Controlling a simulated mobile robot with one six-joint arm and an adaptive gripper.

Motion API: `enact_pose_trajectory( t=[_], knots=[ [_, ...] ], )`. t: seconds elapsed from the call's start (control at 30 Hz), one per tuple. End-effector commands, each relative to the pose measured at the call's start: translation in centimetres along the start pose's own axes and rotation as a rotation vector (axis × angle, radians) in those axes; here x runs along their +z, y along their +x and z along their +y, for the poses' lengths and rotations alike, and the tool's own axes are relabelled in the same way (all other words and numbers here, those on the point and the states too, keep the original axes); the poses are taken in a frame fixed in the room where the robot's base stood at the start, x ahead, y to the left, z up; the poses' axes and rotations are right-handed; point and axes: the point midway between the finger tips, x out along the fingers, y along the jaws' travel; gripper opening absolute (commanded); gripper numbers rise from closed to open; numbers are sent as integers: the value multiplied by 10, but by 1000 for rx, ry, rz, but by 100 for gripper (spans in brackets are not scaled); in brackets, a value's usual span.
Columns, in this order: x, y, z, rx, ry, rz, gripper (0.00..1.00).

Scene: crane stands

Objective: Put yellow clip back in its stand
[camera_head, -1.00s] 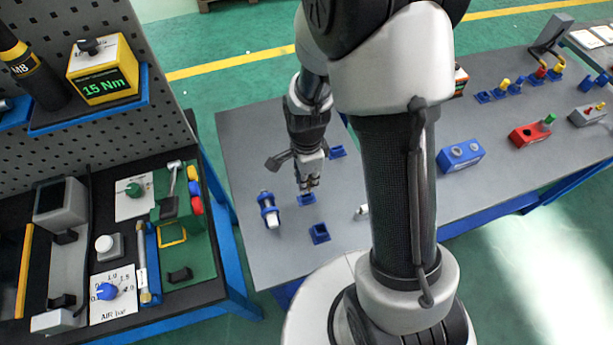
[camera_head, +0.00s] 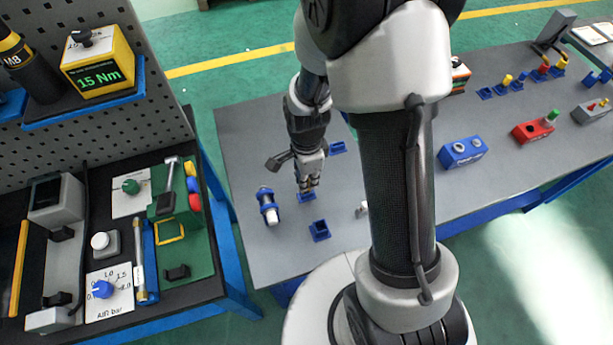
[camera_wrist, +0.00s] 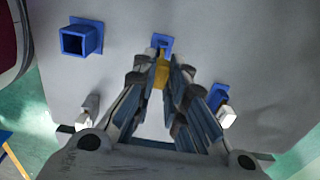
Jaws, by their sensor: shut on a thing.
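My gripper (camera_head: 309,188) points down over the grey table in the head view. Its fingers (camera_wrist: 163,88) are shut on the yellow clip (camera_wrist: 162,72) in the wrist view. The clip's far end is at a small blue stand (camera_wrist: 164,41), which also shows under the fingertips in the head view (camera_head: 306,197). The fingers hide much of the clip. I cannot tell how deep it sits in the stand.
An empty square blue socket (camera_head: 320,230) stands nearer on the table, and another blue stand (camera_head: 338,148) is behind. A blue holder with a white cylinder (camera_head: 269,207) is left of my gripper. A red block (camera_head: 534,131) and a blue block (camera_head: 461,153) stand farther right.

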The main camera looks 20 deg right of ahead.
Motion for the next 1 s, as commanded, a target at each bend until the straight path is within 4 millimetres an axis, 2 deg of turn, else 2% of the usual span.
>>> enact_pose_trajectory(
  t=[0.23,0.27,0.6,1.0],
  knots=[
    [0,12,0,1,0,0,0],
    [0,11,0,1,0,0,14],
    [0,10,0,0,0,0,36],
    [0,10,0,1,0,0,36]
  ],
)
